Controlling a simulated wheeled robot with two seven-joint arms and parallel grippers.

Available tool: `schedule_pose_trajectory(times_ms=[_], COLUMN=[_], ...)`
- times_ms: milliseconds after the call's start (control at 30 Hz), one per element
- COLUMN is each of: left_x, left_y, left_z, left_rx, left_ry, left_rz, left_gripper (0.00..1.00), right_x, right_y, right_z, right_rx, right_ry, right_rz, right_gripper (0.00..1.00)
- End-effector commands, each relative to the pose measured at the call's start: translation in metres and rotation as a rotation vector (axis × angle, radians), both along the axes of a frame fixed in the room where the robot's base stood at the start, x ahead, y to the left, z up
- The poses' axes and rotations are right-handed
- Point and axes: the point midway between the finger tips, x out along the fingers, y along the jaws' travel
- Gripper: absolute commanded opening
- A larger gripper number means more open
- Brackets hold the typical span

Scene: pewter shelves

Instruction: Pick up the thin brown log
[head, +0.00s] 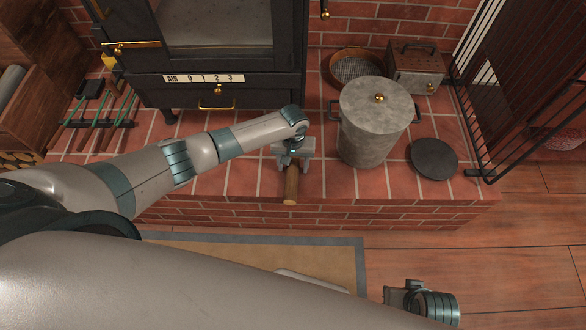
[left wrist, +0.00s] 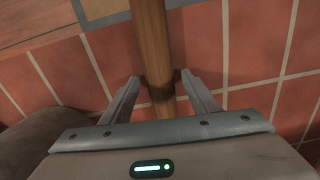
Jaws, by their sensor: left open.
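The thin brown log (head: 291,186) lies on the brick hearth, its near end at the front edge. It also shows in the left wrist view (left wrist: 151,45), running from the top down between my fingers. My left gripper (head: 292,163) is above the log, with its fingers open on either side of it. In the left wrist view the left gripper (left wrist: 158,88) shows a gap between each fingertip and the log. The far part of the log is hidden under the gripper. My right gripper (head: 402,292) is low at the right, over the floor; its fingers are not clear.
A grey lidded metal bucket (head: 372,125) stands just right of my left gripper. A dark round disc (head: 433,158) lies beside it. A black stove (head: 225,60) stands behind, fire tools (head: 105,115) lie left, and a black wire screen (head: 510,85) stands right.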

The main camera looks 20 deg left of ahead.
Motion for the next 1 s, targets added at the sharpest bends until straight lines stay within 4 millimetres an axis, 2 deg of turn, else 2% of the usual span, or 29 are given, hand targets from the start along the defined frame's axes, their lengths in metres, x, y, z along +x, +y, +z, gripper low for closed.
schedule_pose_trajectory(times_ms=[100, 567, 667, 800, 1000], left_x=[0.0001, 0.0002, 0.0003, 0.0002, 0.0006], left_y=[-0.0001, 0.0000, 0.0002, 0.0001, 0.0000], left_z=[-0.0071, -0.0071, -0.0070, -0.0070, -0.0066], left_rx=[0.000, 0.000, 0.000, 0.000, 0.000], left_ry=[0.000, -0.001, -0.001, 0.000, -0.001], left_rz=[0.000, 0.000, 0.000, 0.000, 0.000], left_gripper=[0.55, 0.55, 0.36, 0.04, 0.04], right_x=[-0.0011, -0.0007, -0.0004, -0.0002, -0.0001], right_y=[-0.0003, -0.0006, -0.0006, -0.0007, -0.0007], right_z=[0.0043, 0.0049, 0.0048, 0.0048, 0.0048], right_rx=[-0.001, -0.001, -0.002, -0.002, -0.001], right_ry=[-0.001, 0.000, 0.000, -0.001, -0.001], right_rz=[0.000, 0.000, 0.000, 0.000, -0.001], right_gripper=[0.31, 0.31, 0.31, 0.31, 0.31])
